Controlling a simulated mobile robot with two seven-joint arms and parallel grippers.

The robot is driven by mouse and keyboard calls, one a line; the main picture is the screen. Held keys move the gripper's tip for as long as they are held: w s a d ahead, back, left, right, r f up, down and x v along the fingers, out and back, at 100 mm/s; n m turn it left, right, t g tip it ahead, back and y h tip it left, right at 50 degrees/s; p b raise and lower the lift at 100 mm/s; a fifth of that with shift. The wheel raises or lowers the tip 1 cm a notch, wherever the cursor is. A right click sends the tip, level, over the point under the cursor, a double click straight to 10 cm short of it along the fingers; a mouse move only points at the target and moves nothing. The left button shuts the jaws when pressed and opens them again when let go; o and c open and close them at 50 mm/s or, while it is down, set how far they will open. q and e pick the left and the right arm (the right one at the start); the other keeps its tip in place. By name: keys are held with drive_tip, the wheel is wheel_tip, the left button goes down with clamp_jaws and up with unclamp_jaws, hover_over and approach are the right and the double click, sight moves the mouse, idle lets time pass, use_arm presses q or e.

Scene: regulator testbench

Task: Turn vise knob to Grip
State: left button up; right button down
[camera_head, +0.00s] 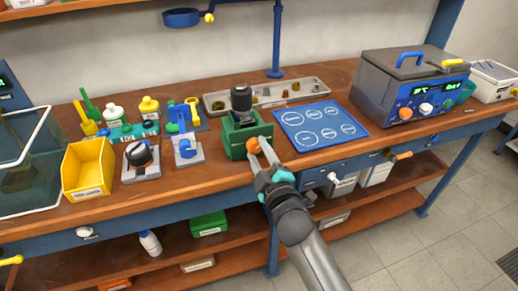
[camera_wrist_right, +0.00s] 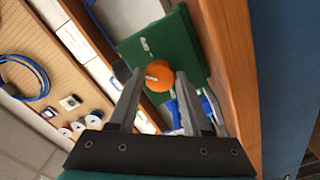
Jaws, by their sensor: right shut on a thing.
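The green vise (camera_head: 233,139) stands at the front of the wooden bench, holding a black cylindrical part (camera_head: 241,98) upright. Its round orange knob (camera_head: 253,145) faces the bench's front edge. My right gripper (camera_head: 262,151) reaches up to the vise from the front and is shut on the knob. In the right wrist view, the fingers (camera_wrist_right: 160,76) lie on either side of the orange knob (camera_wrist_right: 151,88), which has a pale mark on its face. The green vise body (camera_wrist_right: 165,45) is behind it. Any lettering around the knob is too small to read. My left gripper is out of view.
A blue mat (camera_head: 318,127) with marked circles lies right of the vise. A grey tray (camera_head: 266,95) with small parts is behind. Fixtures with a black knob (camera_head: 138,154) and a blue part (camera_head: 186,148) stand left. A grey machine (camera_head: 405,85) stands right.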

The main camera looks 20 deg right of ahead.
drive_tip(key=m+p, duration=0.3)
drive_tip(key=m, duration=0.2)
drive_tip(key=shift+m, duration=0.3)
drive_tip(key=shift+m+p, duration=0.9)
drive_tip(key=shift+m, duration=0.8)
drive_tip(key=shift+c, duration=1.7)
unclamp_jaws()
drive_tip(key=s+p, duration=0.1)
drive_tip(key=s, duration=1.4)
drive_tip(key=shift+d+p, duration=0.2)
drive_tip(key=shift+p, duration=0.15)
drive_tip(key=shift+s+f, duration=0.1)
